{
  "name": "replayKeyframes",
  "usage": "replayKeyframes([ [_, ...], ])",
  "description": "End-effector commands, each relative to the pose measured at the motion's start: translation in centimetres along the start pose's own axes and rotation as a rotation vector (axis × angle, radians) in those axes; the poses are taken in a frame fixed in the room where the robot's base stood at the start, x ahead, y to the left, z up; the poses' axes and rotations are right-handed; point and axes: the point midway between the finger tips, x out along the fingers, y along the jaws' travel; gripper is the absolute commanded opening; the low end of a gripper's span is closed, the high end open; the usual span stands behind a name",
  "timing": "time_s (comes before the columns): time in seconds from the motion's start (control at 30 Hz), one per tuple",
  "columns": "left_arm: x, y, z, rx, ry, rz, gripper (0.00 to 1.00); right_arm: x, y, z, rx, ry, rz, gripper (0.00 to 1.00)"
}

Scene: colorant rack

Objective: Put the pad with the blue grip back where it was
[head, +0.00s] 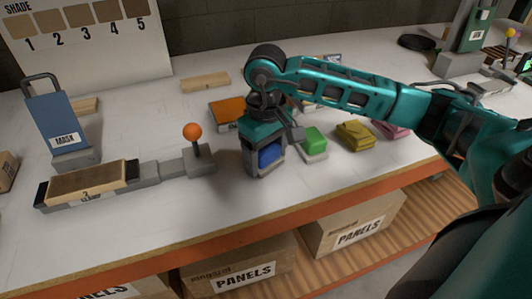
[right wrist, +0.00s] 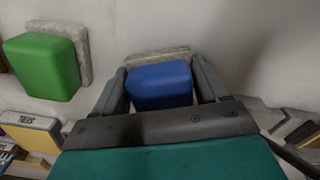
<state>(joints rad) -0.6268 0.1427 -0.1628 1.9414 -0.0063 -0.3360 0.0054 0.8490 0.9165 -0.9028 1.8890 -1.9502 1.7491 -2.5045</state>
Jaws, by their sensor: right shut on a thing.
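The pad with the blue grip (head: 268,157) is in my right gripper (head: 266,168), at the front middle of the table. In the right wrist view the blue grip (right wrist: 160,84) sits between the two fingers, with a grey pad edge (right wrist: 157,54) beyond it. I cannot tell whether the pad touches the table. The pad with the green grip (head: 313,141) lies just right of the gripper, and it also shows in the right wrist view (right wrist: 42,66). My left gripper is not in view.
A lever with an orange ball (head: 193,132) and a clamp holding a wooden panel (head: 88,184) stand left. A blue MASK holder (head: 60,125) is behind them. An orange box (head: 227,112), yellow pad (head: 354,134) and pink pad (head: 391,128) lie around. The table's front edge (head: 240,205) is close.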

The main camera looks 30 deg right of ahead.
Motion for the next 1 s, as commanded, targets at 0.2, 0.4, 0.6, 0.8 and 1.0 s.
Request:
replayKeyframes([
  [0.2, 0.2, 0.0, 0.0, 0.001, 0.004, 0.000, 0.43, 0.1, 0.0, 0.0, 0.000, 0.000, 0.000, 0.89],
  [0.4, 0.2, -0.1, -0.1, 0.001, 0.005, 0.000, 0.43, 0.1, 0.0, 0.0, 0.000, -0.001, 0.000, 0.99],
  [0.6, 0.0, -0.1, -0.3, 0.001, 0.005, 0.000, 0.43, -0.1, 0.0, 0.0, 0.000, -0.001, 0.000, 0.99],
  [0.8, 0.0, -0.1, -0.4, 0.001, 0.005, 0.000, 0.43, -2.7, 0.0, -0.1, -0.002, 0.006, 0.001, 0.99],
  [1.0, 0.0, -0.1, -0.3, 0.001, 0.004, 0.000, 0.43, -7.2, 0.0, -0.1, -0.001, 0.006, 0.001, 0.99],
])
